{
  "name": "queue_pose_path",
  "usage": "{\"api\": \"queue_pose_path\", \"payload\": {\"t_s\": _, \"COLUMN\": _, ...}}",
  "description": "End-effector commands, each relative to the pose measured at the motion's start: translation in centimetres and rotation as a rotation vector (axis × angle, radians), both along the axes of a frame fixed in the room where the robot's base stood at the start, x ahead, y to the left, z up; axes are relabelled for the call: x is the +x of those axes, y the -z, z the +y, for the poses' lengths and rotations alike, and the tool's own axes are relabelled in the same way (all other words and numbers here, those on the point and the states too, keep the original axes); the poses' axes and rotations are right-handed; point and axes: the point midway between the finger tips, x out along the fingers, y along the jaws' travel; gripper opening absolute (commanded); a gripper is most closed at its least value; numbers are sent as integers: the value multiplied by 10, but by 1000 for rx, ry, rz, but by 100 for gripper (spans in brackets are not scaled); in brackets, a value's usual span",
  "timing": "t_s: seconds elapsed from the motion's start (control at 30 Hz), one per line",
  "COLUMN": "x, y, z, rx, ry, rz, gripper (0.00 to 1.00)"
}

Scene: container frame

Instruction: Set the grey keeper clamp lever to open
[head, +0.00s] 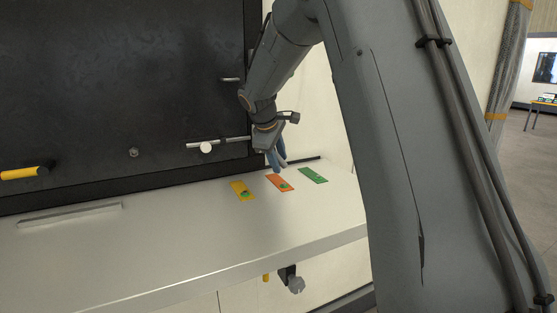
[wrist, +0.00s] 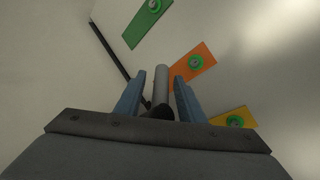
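My gripper's blue fingers point down over the pale shelf, just above the orange plate, in the head view (head: 278,166). In the wrist view the two fingers (wrist: 161,88) stand apart. A grey cylindrical bar, which looks like the lever (wrist: 161,78), lies between them with a dark end towards the palm. A narrow gap shows on each side of it, so I see no grip. In the head view I cannot make the lever out behind the fingers. The orange plate (wrist: 196,66) with a green ring lies just beyond the bar's upper end.
A yellow plate (head: 242,191) and a green plate (head: 313,175) flank the orange one on the shelf (head: 180,245). A dark panel (head: 110,90) stands behind, with a yellow handle (head: 22,173) and a rod (head: 225,142). The shelf's left and front are mostly clear.

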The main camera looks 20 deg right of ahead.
Motion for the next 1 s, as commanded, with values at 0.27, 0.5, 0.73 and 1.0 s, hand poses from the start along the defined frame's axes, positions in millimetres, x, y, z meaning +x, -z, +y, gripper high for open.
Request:
{"api": "queue_pose_path", "payload": {"t_s": 0.27, "x": -4, "y": -9, "z": 4, "rx": 0, "ry": 1, "rz": -1, "gripper": 36}}
{"api": "queue_pose_path", "payload": {"t_s": 0.5, "x": -17, "y": -42, "z": 17, "rx": 0, "ry": 0, "rz": -3, "gripper": 36}}
{"api": "queue_pose_path", "payload": {"t_s": 0.73, "x": -27, "y": -64, "z": 26, "rx": 1, "ry": 0, "rz": -1, "gripper": 36}}
{"api": "queue_pose_path", "payload": {"t_s": 1.0, "x": -29, "y": -67, "z": 27, "rx": 0, "ry": 1, "rz": 1, "gripper": 36}}
